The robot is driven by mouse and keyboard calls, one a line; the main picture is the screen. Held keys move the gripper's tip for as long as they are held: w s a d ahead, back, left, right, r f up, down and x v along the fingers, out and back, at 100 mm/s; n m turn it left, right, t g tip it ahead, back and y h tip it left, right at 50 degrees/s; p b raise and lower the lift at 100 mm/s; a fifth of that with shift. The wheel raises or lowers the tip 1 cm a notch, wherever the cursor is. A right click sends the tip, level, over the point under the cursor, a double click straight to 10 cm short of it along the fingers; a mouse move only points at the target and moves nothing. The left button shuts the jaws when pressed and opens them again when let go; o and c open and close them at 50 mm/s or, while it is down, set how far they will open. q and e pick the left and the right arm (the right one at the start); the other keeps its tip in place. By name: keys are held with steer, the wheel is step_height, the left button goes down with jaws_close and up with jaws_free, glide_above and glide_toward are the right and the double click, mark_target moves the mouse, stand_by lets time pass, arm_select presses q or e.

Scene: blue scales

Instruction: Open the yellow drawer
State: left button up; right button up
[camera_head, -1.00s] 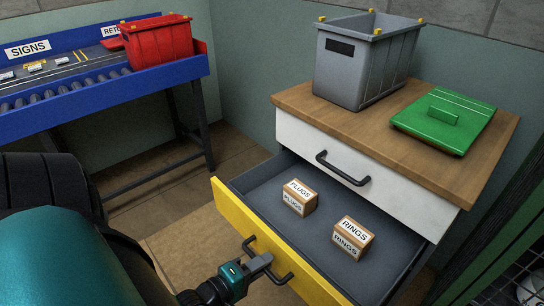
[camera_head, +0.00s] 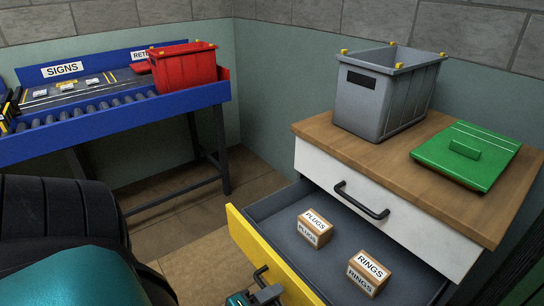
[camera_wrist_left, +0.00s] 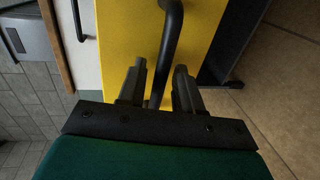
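The yellow drawer (camera_head: 252,249) stands pulled out of the cabinet, below a shut white drawer. Its grey inside holds a PLUGS box (camera_head: 314,228) and a RINGS box (camera_head: 369,273). My left gripper (camera_head: 266,294) is at the yellow drawer's dark handle (camera_head: 260,273), partly cut off by the bottom edge of the head view. In the left wrist view, the open fingers (camera_wrist_left: 159,88) stand on either side of the handle (camera_wrist_left: 171,35), with yellow gaps showing beside the bar. The yellow front (camera_wrist_left: 125,40) fills the middle there. My right gripper is not in view.
A grey crate (camera_head: 385,105) and a green lid (camera_head: 480,165) rest on the wooden cabinet top (camera_head: 400,165). The white drawer (camera_head: 325,176) has its own dark handle. A blue conveyor (camera_head: 110,125) with a red crate (camera_head: 180,72) stands at the left. Floor (camera_head: 195,262) shows between.

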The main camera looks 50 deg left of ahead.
arm_select(q)
steer(key=p+v, duration=0.1)
steer(key=v, duration=1.1)
steer(key=shift+s+p, duration=0.25)
steer(key=shift+p, duration=0.05)
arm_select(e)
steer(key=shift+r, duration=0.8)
arm_select(q)
steer(key=w+d+r+m+g+p, duration=0.2)
steer(key=w+d+r+m+p, duration=0.2)
steer(key=m, duration=0.6)
steer(key=w+d+r+m+g+h+p, duration=0.1)
steer(key=w+d+r+m+g+p, duration=0.1)
steer(key=w+d+r+m+p, duration=0.2)
steer(key=shift+w+d+r+m+g, duration=0.4)
steer(key=shift+w+d+r+m, duration=0.55)
steer(key=shift+w+d+m, duration=1.65)
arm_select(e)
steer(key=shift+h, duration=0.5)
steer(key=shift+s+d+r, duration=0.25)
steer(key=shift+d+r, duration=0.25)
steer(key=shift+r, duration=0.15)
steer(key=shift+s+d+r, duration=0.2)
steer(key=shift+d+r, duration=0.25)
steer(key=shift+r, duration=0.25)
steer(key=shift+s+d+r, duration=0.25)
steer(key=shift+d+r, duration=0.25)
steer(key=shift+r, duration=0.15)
